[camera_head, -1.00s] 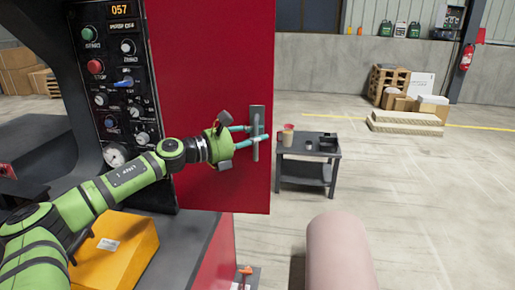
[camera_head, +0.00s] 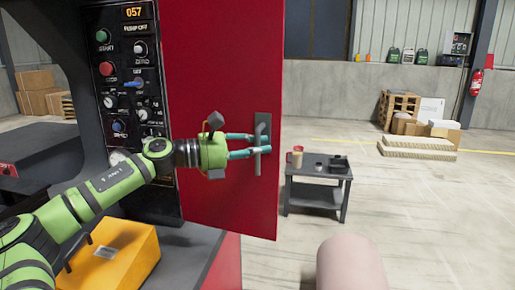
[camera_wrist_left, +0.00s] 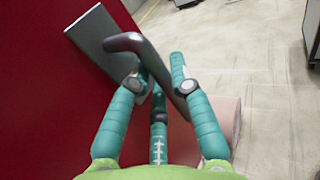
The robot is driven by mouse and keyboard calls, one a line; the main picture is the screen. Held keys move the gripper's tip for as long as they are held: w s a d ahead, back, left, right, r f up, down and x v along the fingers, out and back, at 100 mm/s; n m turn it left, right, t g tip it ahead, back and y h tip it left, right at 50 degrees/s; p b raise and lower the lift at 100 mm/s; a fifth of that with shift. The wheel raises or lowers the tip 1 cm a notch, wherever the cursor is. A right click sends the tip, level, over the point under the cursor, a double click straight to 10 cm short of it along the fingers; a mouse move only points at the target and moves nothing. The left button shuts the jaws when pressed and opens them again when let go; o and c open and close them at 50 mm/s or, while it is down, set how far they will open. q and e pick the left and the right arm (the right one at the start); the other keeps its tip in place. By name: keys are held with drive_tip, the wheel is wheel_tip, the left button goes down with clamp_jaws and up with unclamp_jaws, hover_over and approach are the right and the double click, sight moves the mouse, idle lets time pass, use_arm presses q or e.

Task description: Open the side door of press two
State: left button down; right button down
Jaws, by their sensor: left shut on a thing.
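The red side door (camera_head: 215,90) of the press stands ajar, its free edge swung out toward me. Its grey handle (camera_head: 262,120) sits near that edge. My left gripper (camera_head: 266,144) is shut on the handle's upright bar, with its teal fingers to either side. In the left wrist view, the dark handle bar (camera_wrist_left: 132,43) runs between the fingers of the left gripper (camera_wrist_left: 160,75), beside the red door (camera_wrist_left: 40,110). The fingers partly hide the bar's lower end. My right gripper is out of view.
The control panel (camera_head: 124,70) is left of the door. A yellow box (camera_head: 115,255) lies below my left arm. A dark side table (camera_head: 318,170) with small items stands right of the door. A pink rounded thing (camera_head: 350,265) is close in front.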

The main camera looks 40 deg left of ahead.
use_arm(q)
drive_tip(key=c, duration=1.4)
unclamp_jaws()
drive_tip(key=shift+s+d+r+h, duration=0.15)
drive_tip(key=shift+s+d+h, duration=0.05)
drive_tip(key=shift+s+h, duration=0.1)
drive_tip(key=v, duration=1.1)
drive_tip(key=shift+s+a, duration=0.25)
drive_tip(key=shift+a, duration=0.15)
drive_tip(key=shift+r, duration=0.1)
